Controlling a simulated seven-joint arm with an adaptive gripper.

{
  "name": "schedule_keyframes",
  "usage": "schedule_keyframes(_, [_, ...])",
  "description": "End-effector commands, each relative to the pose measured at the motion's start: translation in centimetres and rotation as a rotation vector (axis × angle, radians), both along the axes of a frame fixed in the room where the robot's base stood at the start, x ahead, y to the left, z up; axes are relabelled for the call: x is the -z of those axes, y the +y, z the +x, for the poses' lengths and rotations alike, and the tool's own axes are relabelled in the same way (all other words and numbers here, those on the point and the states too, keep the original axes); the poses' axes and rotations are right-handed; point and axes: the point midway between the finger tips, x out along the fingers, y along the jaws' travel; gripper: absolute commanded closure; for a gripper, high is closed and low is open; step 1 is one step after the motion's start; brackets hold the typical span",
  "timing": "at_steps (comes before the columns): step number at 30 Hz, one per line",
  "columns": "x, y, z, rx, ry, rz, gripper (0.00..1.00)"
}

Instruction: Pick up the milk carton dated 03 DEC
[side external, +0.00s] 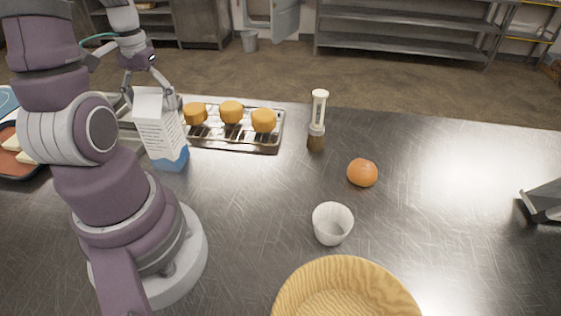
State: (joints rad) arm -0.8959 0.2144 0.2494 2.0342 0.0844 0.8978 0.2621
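A white milk carton with a blue base (161,128) stands upright on the steel counter at the left, beside my arm. It has printed text on its side, but the date is too small to read. My gripper (149,91) points down at the carton's top, with one finger showing at each side of it. The carton hides part of the fingers, so I cannot tell whether they touch it. No other milk carton is clearly in view.
A wire rack tray (236,146) with three golden cakes is right of the carton. The counter's right part is mostly clear.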

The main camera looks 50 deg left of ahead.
Motion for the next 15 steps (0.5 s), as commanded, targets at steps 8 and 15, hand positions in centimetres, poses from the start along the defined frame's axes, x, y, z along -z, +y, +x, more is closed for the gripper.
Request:
schedule_keyframes(8, [-0.02, 0.0, 0.0, 0.0, 0.0, 0.0, 0.64])
schedule_keyframes(15, [-0.04, 0.01, 0.01, 0.0, -0.001, 0.001, 0.76])
